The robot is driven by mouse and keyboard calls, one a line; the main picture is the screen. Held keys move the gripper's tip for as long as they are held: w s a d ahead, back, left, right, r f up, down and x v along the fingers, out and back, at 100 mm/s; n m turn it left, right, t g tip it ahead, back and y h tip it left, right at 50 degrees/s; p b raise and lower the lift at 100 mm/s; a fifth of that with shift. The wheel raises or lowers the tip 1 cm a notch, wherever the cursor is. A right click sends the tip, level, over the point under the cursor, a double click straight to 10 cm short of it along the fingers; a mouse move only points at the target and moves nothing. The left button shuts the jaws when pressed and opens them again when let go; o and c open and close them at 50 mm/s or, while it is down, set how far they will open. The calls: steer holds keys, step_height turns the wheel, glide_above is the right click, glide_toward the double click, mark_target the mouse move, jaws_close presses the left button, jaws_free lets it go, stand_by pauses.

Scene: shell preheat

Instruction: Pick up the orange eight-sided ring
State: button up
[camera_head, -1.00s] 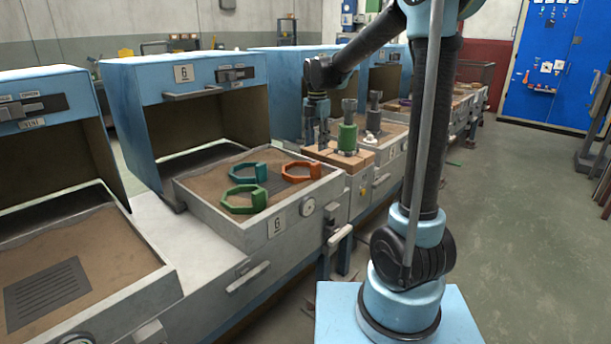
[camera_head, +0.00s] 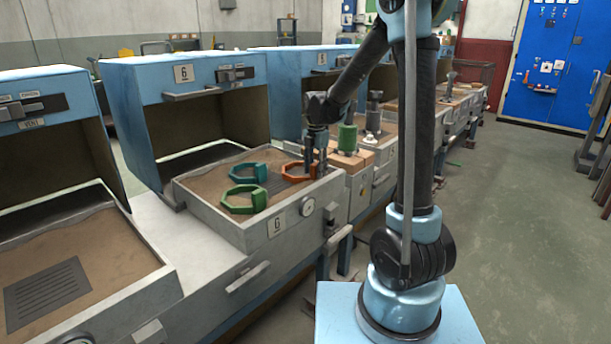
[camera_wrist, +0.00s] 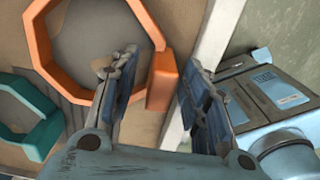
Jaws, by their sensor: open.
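The orange eight-sided ring (camera_head: 296,174) lies on the sand at the right back of a grey tray. In the wrist view its open loop is at upper left, and its block-like orange tab (camera_wrist: 160,80) shows in the space between my fingers. My gripper (camera_head: 315,168) is low over the tray's right part, at the right side of the ring. In the wrist view my gripper (camera_wrist: 154,78) is open, with one finger on each side of the tab. The left finger covers part of the ring. I cannot tell whether either finger touches it.
A teal ring (camera_head: 248,172) and a green ring (camera_head: 240,203) lie in the same tray (camera_head: 285,207). The tray's right wall is close to my gripper. A green cylinder (camera_head: 347,138) stands on wooden blocks to the right. A blue hood (camera_head: 150,88) stands behind the tray.

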steer(key=shift+f, duration=0.1)
jaws_close()
stand_by(0.3)
